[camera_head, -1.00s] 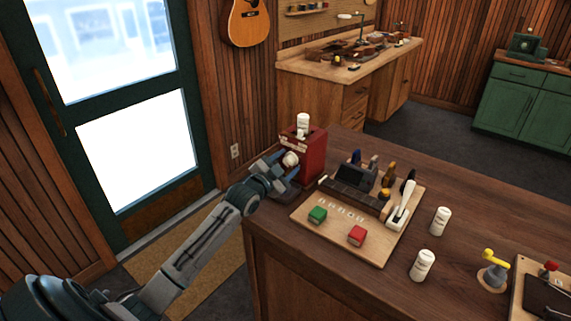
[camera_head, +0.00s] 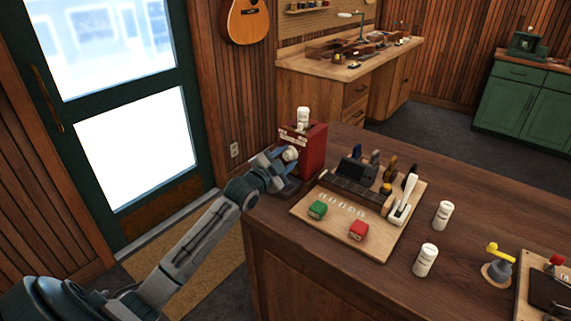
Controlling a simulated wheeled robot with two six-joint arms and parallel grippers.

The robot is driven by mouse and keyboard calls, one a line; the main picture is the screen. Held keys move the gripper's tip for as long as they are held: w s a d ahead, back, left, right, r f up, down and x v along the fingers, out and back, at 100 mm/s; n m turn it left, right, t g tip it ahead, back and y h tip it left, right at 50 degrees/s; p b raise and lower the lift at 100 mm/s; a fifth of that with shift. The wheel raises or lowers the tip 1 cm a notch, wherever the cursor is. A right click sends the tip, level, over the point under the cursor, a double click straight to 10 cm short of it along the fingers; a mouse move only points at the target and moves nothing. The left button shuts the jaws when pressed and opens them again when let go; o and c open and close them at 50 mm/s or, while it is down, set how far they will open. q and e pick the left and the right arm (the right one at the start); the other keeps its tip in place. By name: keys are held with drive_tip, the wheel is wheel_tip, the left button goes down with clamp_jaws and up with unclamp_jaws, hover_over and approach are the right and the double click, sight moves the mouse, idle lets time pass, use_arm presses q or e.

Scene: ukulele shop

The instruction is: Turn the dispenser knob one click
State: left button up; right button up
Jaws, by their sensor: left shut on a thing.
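The red dispenser (camera_head: 313,150) stands upright at the left corner of the wooden counter, with a white bottle (camera_head: 303,118) on its top. A round pale knob (camera_head: 290,154) is on its left-hand face. My left gripper (camera_head: 281,157) reaches in from the left and is shut on the knob, its fingers on either side of it. The fingers partly hide the knob and the dispenser's lower front. My right gripper does not show.
Two white bottles (camera_head: 443,215) (camera_head: 425,260) and a yellow-topped knob stand (camera_head: 497,265) are to the right. Bare counter lies behind them.

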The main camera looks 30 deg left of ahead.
use_arm(q)
drive_tip(key=m+b, duration=0.2)
drive_tip(key=m, duration=0.1)
drive_tip(key=shift+b, duration=0.4)
drive_tip(key=shift+m+b, duration=0.4)
drive_tip(key=m+b, duration=0.2)
drive_tip(key=shift+r+m+t, duration=0.1)
drive_tip(key=shift+m+t, duration=0.2)
drive_tip(key=shift+m, duration=0.1)
drive_tip(key=shift+m+b, duration=0.6)
drive_tip(key=shift+m, duration=0.4)
drive_tip(key=shift+r+m, duration=0.1)
drive_tip(key=shift+m, duration=0.4)
drive_tip(key=shift+m+b, duration=0.3)
drive_tip(key=shift+b, duration=0.05)
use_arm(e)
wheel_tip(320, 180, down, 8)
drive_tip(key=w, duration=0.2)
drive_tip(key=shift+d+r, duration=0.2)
use_arm(q)
drive_tip(key=shift+r, duration=0.1)
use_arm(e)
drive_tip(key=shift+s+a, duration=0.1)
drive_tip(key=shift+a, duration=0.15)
